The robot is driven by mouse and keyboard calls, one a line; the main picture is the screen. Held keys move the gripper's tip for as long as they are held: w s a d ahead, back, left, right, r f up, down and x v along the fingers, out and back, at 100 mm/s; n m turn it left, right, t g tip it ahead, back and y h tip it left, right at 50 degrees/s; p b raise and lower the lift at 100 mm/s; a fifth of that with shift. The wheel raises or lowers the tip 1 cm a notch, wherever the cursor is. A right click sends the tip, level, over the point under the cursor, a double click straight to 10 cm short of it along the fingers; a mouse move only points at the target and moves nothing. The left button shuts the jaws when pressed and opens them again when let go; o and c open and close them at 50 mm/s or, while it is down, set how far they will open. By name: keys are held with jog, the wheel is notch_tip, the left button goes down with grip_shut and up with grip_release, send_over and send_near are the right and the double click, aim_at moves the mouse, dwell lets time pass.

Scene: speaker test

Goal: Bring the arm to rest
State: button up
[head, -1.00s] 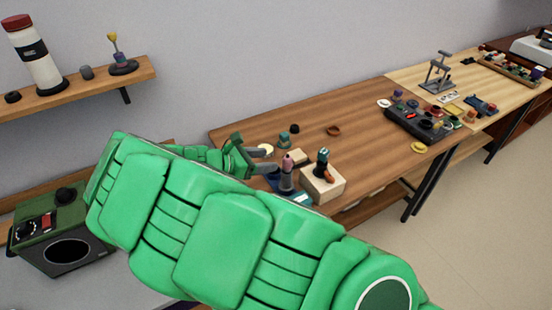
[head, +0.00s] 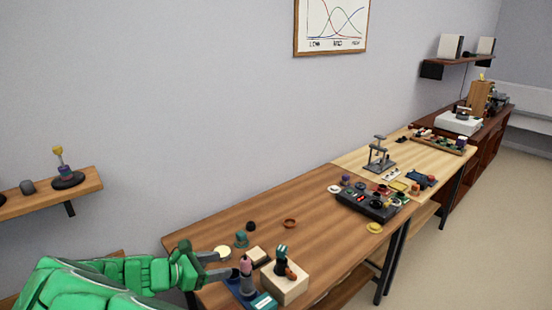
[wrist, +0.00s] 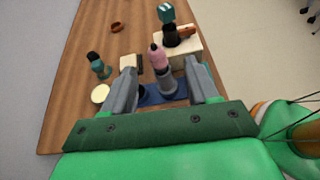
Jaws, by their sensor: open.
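My gripper (head: 222,264) is at the lower left of the head view, over the near left end of the wooden table (head: 280,204). In the wrist view its two grey fingers (wrist: 160,68) are spread apart. A grey bottle-like thing with a pink top (wrist: 157,57) shows between them in that view, and the pink-topped thing also shows just right of the fingers in the head view (head: 246,266). The fingers are not closed on it; I cannot tell how far it is from them. My green arm fills the lower left corner of the head view.
A pale block (head: 286,287) with a dark-and-teal tool stands beside the pink-topped thing. A cream disc (head: 222,251) and a small teal item (head: 241,239) lie nearby. A black device (head: 366,207) sits farther right. The middle of the table is mostly clear.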

jog(key=s+d+r+m+g+y, duration=0.2)
jog(key=d+r+m+g, duration=0.25)
jog(key=d+m, duration=0.65)
jog(key=s+d+r+m+g+y, duration=0.1)
jog(key=d+r+m+g+y, duration=0.35)
jog(key=d, duration=1.15)
jog(key=s+d+r+m+t+y, duration=0.1)
jog(key=s+d+r+m+y, duration=0.3)
jog(key=s+m, duration=0.5)
jog(key=s+d+f+g, duration=0.1)
jog(key=s+d, duration=0.1)
jog(key=s, duration=0.6)
jog(key=s+d+f+m+g, duration=0.1)
jog(key=s+d, duration=0.1)
jog(key=s, duration=0.7)
jog(key=shift+s+f+g+h, duration=0.2)
jog(key=shift+f+g+h, duration=0.15)
jog(key=shift+h, duration=0.1)
jog(key=shift+m, duration=0.25)
